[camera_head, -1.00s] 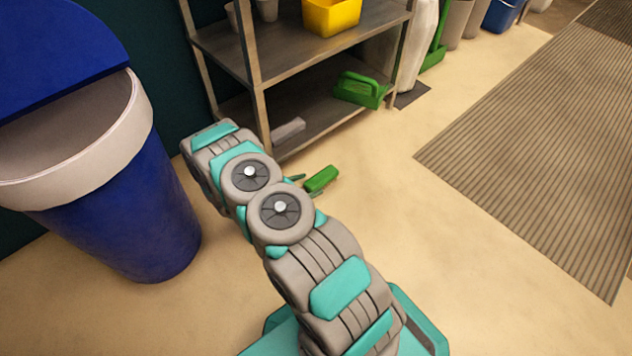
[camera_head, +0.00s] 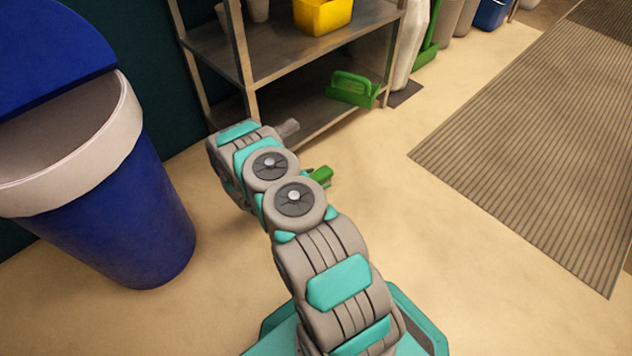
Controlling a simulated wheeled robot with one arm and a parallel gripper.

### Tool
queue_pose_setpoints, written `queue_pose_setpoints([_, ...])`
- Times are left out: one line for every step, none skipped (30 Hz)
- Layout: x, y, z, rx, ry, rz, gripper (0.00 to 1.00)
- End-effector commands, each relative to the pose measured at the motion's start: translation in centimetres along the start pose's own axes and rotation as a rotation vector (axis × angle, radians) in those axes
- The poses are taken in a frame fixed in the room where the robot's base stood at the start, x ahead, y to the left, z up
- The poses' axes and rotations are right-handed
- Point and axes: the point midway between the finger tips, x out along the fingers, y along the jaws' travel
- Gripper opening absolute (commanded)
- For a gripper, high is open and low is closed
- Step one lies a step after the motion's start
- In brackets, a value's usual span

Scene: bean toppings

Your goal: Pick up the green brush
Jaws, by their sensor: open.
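A small green brush (camera_head: 322,174) lies on the floor just in front of the shelf, partly hidden behind my arm. My gripper (camera_head: 317,179) is at the brush, low near the floor. Only slivers of its fingers show past my arm joints, and they look apart. Most of the gripper is hidden, so I cannot tell whether the fingers touch the brush or stand around it.
A metal shelf (camera_head: 290,62) stands behind, with a yellow bin (camera_head: 322,16) above and a green handled container (camera_head: 353,89) below. A large blue trash can (camera_head: 125,215) stands at left. A ribbed mat (camera_head: 530,140) lies at right. Floor between is clear.

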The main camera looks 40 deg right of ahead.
Motion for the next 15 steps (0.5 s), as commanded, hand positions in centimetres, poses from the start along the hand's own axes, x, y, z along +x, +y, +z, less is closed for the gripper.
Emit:
queue_pose_setpoints([-0.01,0.0,0.0,0.0,0.0,0.0,1.0])
queue_pose_setpoints([-0.01,0.01,0.01,0.0,0.0,0.0,1.0])
queue_pose_setpoints([-0.02,0.01,0.01,-0.001,0.0,0.0,1.0])
queue_pose_setpoints([-0.02,0.01,0.01,0.0,0.0,0.0,1.0])
queue_pose_setpoints([-0.02,0.01,0.01,0.0,0.0,0.0,0.97])
queue_pose_setpoints([-0.02,0.02,0.01,-0.001,0.0,0.0,0.92])
queue_pose_setpoints([-0.03,0.02,0.02,-0.001,0.0,0.0,0.89])
queue_pose_setpoints([-0.03,0.02,0.02,0.0,0.0,0.0,0.85])
queue_pose_setpoints([-0.03,0.02,0.02,-0.001,0.0,0.0,0.81])
queue_pose_setpoints([-0.03,0.02,0.02,-0.001,0.0,0.0,0.78])
queue_pose_setpoints([-0.03,0.03,0.02,-0.001,0.0,0.0,0.74])
queue_pose_setpoints([-0.03,0.03,0.02,-0.001,0.0,0.0,0.7])
queue_pose_setpoints([-0.03,0.03,0.02,-0.001,0.0,0.0,0.66])
queue_pose_setpoints([-0.03,0.03,0.02,-0.001,0.0,0.0,0.63])
queue_pose_setpoints([-0.03,0.03,0.03,-0.001,0.0,0.0,0.58])
